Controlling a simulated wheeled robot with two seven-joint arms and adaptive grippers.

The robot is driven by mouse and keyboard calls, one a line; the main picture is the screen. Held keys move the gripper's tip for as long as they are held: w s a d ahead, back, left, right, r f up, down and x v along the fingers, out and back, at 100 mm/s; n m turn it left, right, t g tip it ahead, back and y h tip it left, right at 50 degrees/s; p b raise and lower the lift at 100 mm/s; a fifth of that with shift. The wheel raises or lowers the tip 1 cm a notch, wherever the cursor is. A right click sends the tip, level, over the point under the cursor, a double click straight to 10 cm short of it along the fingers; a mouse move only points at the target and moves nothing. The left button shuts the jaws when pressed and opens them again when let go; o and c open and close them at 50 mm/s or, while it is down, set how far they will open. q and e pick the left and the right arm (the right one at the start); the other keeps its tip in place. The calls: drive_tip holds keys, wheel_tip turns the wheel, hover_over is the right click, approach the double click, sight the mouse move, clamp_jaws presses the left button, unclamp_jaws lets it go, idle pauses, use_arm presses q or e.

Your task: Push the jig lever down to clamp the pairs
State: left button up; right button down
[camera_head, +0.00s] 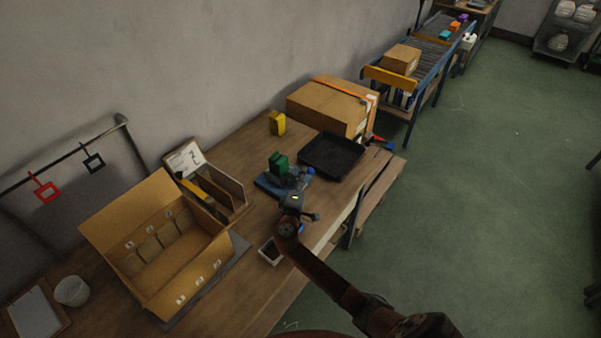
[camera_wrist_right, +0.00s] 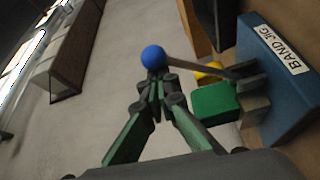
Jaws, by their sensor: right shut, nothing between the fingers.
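The jig is a blue base with a "BAND JIG" label (camera_wrist_right: 285,50) in the right wrist view. In the head view its blue base (camera_head: 267,184) lies on the table, with a green block (camera_head: 278,163) on it. The green block (camera_wrist_right: 215,103) also shows close up beside the grey metal parts. The lever is a thin grey rod (camera_wrist_right: 200,67) ending in a blue ball knob (camera_wrist_right: 153,57). The knob (camera_head: 309,172) sits right of the jig. My right gripper (camera_wrist_right: 154,80) is shut and empty, tips at the knob; whether they touch is unclear. My left gripper is out of view.
A black tray (camera_head: 333,155) lies behind the jig, with a yellow container (camera_head: 277,123) and a large carton (camera_head: 330,105) beyond. An open cardboard box (camera_head: 190,290) and a wooden holder (camera_head: 228,186) stand left. A small dark-centred container (camera_head: 270,251) is near the front edge.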

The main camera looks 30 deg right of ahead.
drive_tip(key=s+f+b, duration=0.1)
drive_tip(key=s+d+f+b, duration=0.1)
drive_tip(key=f, duration=0.1)
drive_tip(key=shift+s+d+f, duration=0.15)
drive_tip(key=shift+s, duration=0.25)
drive_tip(key=v, duration=1.2)
